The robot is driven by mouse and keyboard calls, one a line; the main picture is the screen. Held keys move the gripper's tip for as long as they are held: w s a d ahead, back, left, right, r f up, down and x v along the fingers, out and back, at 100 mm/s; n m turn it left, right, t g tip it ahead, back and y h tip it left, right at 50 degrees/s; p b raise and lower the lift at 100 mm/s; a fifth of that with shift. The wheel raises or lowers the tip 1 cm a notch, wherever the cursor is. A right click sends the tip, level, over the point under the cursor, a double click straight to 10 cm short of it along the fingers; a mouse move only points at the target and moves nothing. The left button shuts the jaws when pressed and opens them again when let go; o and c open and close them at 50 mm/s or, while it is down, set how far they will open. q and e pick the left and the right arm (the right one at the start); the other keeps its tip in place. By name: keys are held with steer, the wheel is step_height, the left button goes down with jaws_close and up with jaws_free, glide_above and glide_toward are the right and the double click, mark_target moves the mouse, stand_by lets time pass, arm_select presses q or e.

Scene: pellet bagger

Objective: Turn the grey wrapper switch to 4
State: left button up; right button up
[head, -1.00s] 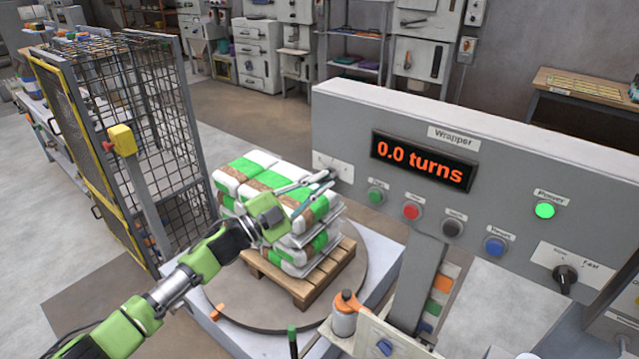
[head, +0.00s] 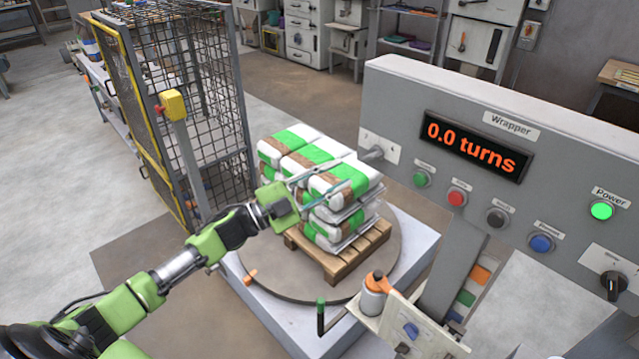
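The grey wrapper switch (head: 373,153) is a small knob on a white plate at the left end of the grey wrapper panel (head: 400,105). The marks on its plate are too small to read, and I cannot tell its setting. My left gripper (head: 352,171) is at the lower left of the switch in the picture. Its two thin fingers are spread, with nothing seen between them, and point toward the panel. They appear just short of the knob. My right gripper is out of view.
Green-and-white bags (head: 325,150) are stacked on a wooden pallet (head: 345,262) on the turntable (head: 275,270), behind my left gripper. The panel display (head: 473,147) reads 0.0 turns. Several buttons, a lit green power lamp (head: 601,211) and a black knob (head: 613,286) sit to the right.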

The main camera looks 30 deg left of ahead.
arm_select(q)
steer(key=shift+v, duration=2.15)
